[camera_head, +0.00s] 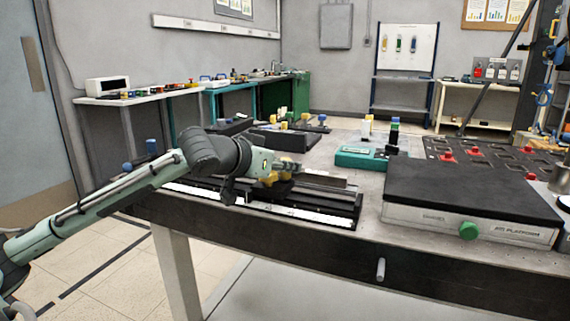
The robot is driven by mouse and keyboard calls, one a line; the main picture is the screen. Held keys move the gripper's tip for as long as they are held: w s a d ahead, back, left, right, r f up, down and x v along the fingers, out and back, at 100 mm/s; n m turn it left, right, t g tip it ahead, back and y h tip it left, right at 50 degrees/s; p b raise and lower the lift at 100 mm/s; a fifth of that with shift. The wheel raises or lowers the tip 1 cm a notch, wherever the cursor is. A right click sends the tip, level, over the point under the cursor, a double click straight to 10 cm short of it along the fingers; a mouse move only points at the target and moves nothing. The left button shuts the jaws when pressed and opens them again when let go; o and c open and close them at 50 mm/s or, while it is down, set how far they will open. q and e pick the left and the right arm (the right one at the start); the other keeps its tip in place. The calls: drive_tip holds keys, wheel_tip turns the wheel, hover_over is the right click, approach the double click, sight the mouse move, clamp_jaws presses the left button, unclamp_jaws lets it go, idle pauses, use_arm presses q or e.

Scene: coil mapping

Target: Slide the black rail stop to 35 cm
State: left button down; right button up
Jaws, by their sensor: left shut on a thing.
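The long dark rail (325,198) lies along the front edge of the bench, with a white scale strip (312,214) on its near side. The scale marks are too small to read. My left gripper (280,176) is over the rail, left of its right end, and is shut on the black rail stop. Yellow parts show around its fingertips. The stop is mostly hidden by the gripper, so its place along the scale cannot be read. My left arm covers the left part of the rail. My right gripper is not in view.
A black-topped platform (465,190) with a green knob (468,230) stands right of the rail. A teal box (361,157) and dark fixtures (285,140) stand behind. A dark tray with red knobs (475,152) is at the back right.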

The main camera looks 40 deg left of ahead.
use_arm(q)
drive_tip(key=c, duration=1.3)
unclamp_jaws()
drive_tip(key=shift+c, duration=0.2)
drive_tip(key=shift+s, duration=0.1)
drive_tip(key=shift+s+r, duration=0.2)
drive_tip(key=shift+s, duration=0.45)
drive_tip(key=v, duration=1)
drive_tip(key=shift+s+r, duration=0.15)
drive_tip(key=shift+r, duration=0.1)
drive_tip(key=shift+a, duration=0.1)
drive_tip(key=shift+s+f, duration=0.1)
